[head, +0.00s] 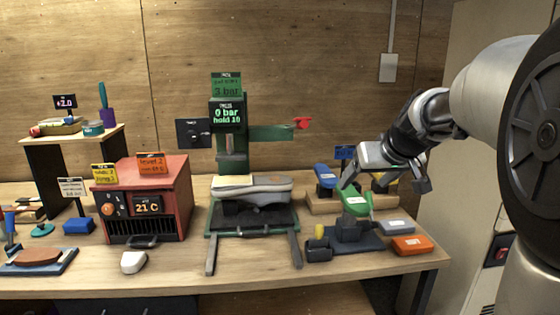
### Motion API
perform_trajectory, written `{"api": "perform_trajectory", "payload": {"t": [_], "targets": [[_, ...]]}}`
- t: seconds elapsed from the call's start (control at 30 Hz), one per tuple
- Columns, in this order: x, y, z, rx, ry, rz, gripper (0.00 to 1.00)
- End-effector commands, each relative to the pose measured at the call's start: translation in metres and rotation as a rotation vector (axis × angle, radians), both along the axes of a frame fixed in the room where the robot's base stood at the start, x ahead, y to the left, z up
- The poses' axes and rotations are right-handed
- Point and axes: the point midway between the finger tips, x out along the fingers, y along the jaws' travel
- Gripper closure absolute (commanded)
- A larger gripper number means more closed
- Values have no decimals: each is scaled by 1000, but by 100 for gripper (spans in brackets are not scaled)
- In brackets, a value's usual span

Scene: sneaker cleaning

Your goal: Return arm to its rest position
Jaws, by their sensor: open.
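My gripper (385,184) is in the right half of the head view, held above the right end of the workbench. Its two fingers point down and are spread apart, with nothing between them. My arm comes in from the right edge. Below and left of the gripper, a green shoe-shaped piece (355,202) sits on a dark stand (352,242). A blue shoe-shaped piece (325,177) rests on a wooden rack (322,204) behind. The gripper partly hides the rack. I cannot tell the exact gap between the fingers and these pieces.
Grey (396,227) and orange (411,245) blocks lie at the bench's right end. The wall above the gripper is clear apart from a switch box (388,68).

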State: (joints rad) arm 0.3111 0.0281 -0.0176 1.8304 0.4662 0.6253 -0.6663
Motion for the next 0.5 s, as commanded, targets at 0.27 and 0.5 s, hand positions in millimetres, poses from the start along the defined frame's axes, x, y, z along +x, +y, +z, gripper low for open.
{"api": "perform_trajectory", "payload": {"t": [0.27,0.5], "targets": [[-156,93,-10,0,156,29,27],[-243,112,-43,-5,222,-12,27]]}}
